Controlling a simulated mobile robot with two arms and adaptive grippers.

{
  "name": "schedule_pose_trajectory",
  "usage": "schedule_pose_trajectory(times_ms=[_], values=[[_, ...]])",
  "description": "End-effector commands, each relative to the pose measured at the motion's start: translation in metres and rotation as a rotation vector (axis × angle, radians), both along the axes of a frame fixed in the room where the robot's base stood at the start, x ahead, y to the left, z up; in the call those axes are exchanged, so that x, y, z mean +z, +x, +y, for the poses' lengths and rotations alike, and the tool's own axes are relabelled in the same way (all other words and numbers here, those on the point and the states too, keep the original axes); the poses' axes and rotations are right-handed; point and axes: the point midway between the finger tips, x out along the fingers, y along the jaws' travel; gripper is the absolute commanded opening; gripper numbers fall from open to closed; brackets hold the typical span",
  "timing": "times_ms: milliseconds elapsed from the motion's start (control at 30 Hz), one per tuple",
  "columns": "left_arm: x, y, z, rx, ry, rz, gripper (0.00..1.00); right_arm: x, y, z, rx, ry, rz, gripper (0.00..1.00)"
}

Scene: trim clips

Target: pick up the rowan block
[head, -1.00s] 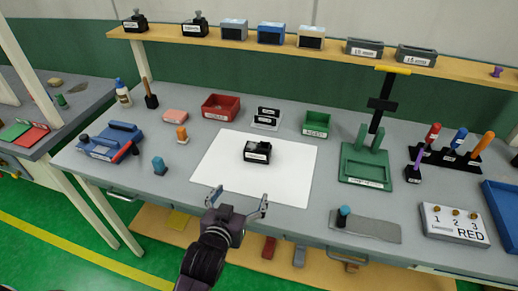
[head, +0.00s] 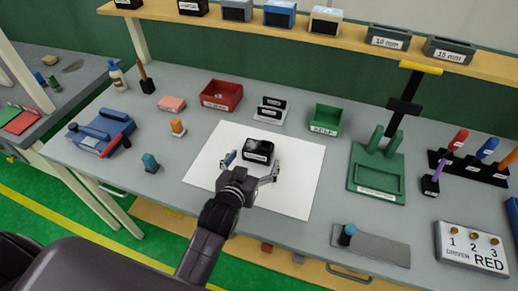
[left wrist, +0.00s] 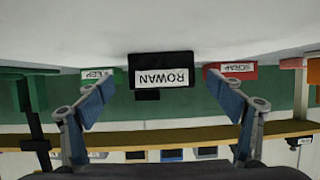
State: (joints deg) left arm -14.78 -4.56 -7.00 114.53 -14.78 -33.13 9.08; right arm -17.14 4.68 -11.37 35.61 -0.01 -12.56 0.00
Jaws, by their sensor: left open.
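The rowan block (head: 258,152) is a black block with a white label. It sits on the white sheet (head: 300,190) on the grey bench. In the left wrist view the block (left wrist: 161,71) shows upside down, its label reading ROWAN. My left gripper (head: 250,169) is open, at the near side of the block, with one finger to its left and one to its right. In the left wrist view the open fingers (left wrist: 160,92) flank the space in front of the block, and nothing is between them. My right gripper is not in view.
Behind the sheet stand a red bin (head: 221,95), a small black-and-white rack (head: 270,111) and a green bin (head: 325,118). A green fixture (head: 376,170) stands to the right, a blue device (head: 100,135) to the left. The sheet around the block is clear.

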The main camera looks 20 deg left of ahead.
Motion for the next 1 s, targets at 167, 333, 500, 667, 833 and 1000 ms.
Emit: schedule_pose_trajectory(times_ms=[167,333,500,667,833,1000], values=[[-0.003,0.022,0.002,0.0,0.001,0.0,0.85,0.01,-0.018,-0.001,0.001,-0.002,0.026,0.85],[-0.012,0.04,0.003,0.0,0.001,0.0,0.85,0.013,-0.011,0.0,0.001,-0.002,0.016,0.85],[-0.015,0.047,0.003,0.0,0.0,0.0,0.85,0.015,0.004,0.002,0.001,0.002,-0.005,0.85],[-0.016,0.047,0.003,0.0,-0.001,0.0,0.85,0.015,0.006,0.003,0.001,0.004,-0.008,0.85],[-0.016,0.046,0.003,0.0,0.0,0.0,0.7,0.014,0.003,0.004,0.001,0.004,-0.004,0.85],[-0.016,0.046,0.003,0.0,0.0,0.0,0.51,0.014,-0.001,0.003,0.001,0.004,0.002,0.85]])
